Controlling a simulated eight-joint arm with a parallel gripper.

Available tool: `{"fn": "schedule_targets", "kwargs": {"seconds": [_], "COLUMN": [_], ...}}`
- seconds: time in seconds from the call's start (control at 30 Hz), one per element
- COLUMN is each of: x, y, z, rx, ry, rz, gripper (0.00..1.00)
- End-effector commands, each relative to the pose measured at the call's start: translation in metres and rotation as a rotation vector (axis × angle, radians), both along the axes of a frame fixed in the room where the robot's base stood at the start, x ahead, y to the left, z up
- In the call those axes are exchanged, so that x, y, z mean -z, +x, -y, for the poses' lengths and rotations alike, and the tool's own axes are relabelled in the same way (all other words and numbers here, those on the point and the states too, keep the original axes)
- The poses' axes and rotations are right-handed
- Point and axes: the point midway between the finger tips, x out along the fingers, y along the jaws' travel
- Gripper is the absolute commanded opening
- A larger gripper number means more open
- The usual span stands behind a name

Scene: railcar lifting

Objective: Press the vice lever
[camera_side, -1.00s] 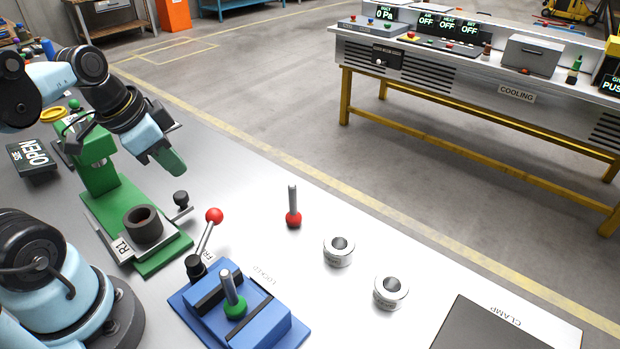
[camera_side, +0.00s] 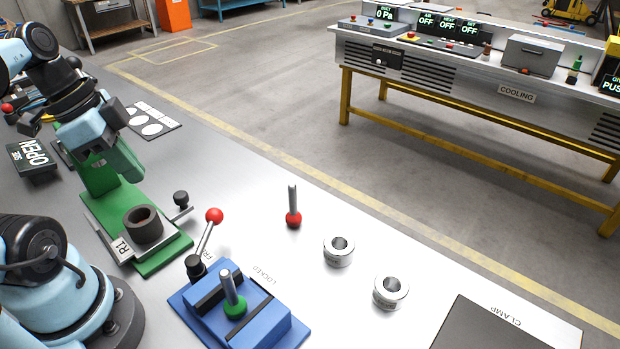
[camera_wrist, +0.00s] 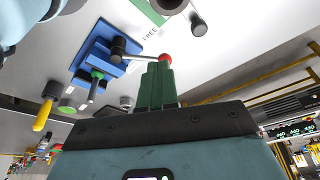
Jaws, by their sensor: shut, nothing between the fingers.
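The vice is a blue block (camera_side: 262,318) at the front middle of the bench; it also shows in the wrist view (camera_wrist: 88,66). Its lever (camera_side: 206,238) is a thin metal rod from a black pivot to a red ball, slanting up beside the "FREE" lettering. In the wrist view the red ball (camera_wrist: 165,58) shows just beyond my green fingertips. My gripper (camera_wrist: 157,68) is shut and empty.
The green press (camera_side: 165,262) holds a dark ring (camera_side: 143,222) left of the lever. A green-based pin (camera_side: 231,290) stands in the vice. A red-based pin (camera_side: 293,215) and two steel rings (camera_side: 339,250) stand to the right. Bench between them is clear.

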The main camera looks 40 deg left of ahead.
Motion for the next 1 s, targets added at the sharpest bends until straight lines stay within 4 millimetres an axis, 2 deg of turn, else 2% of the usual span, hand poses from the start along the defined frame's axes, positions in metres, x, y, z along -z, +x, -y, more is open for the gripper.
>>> {"fn": "schedule_targets", "kwargs": {"seconds": [0.63,0.93,1.0], "x": [0.07,0.095,0.095], "y": [0.018,0.025,0.032], "z": [0.012,0.017,0.022], "rx": [0.001,0.002,0.007], "ry": [0.002,0.001,0.001], "rz": [0.0,-0.001,0.0], "gripper": [0.0,0.0,0.0]}}
